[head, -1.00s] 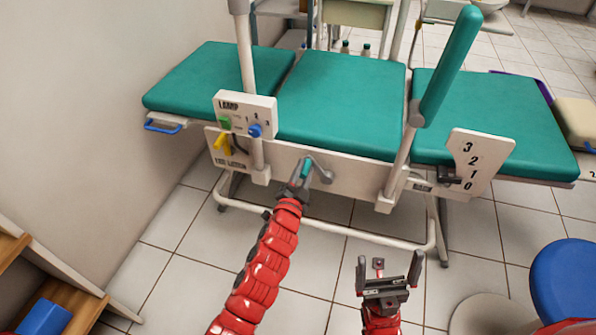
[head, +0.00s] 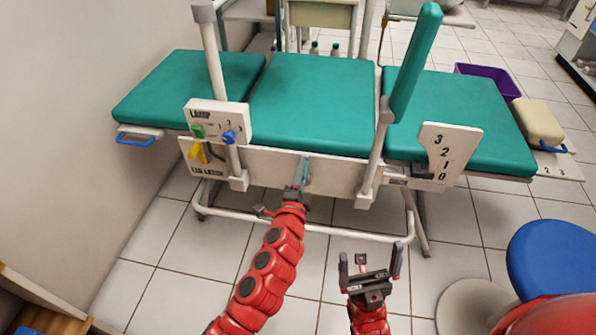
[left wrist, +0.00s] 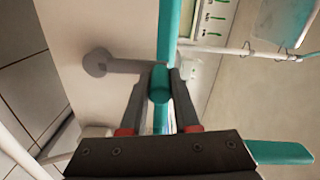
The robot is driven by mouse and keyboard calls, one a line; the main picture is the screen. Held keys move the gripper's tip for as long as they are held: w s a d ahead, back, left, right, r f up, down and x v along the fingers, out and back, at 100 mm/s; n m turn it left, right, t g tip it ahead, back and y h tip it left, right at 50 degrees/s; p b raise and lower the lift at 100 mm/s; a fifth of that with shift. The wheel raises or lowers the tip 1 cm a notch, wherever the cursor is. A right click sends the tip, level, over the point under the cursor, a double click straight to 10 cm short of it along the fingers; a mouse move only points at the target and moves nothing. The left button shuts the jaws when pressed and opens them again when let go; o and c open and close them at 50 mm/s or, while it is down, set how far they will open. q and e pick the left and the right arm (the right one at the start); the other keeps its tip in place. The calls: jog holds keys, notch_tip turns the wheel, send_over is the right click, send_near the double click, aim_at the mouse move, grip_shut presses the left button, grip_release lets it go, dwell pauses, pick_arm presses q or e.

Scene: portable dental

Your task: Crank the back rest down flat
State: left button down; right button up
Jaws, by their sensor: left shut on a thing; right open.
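The bed has flat-looking green cushions; the right cushion (head: 460,120), beside the number plate, looks level. The plate (head: 452,140) reads 3, 2, 1, 0, and a dark pointer (head: 420,173) sits low on it, near 1 and 0. My left gripper (head: 299,186) is shut on the crank's green handle at the bed's front panel (head: 335,172). The left wrist view shows the handle (left wrist: 159,84) between the fingers and the grey crank arm (left wrist: 125,65) running left to its hub (left wrist: 97,62). My right gripper (head: 370,270) is open and empty, before the bed.
A green padded arm (head: 415,62) rises on the right. A blue stool (head: 556,272) is at the right front. Tiled floor (head: 315,270) is clear between the grippers.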

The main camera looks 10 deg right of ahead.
pick_arm(q)
jog(key=shift+d, duration=0.1)
dwell(0.3)
jog(key=c, duration=0.6)
grip_release()
jog(key=shift+c, duration=0.2)
jog(key=shift+s, duration=0.1)
jog(key=p+v, duration=0.1)
jog(key=v, duration=1.6)
jog(key=shift+p, duration=0.4)
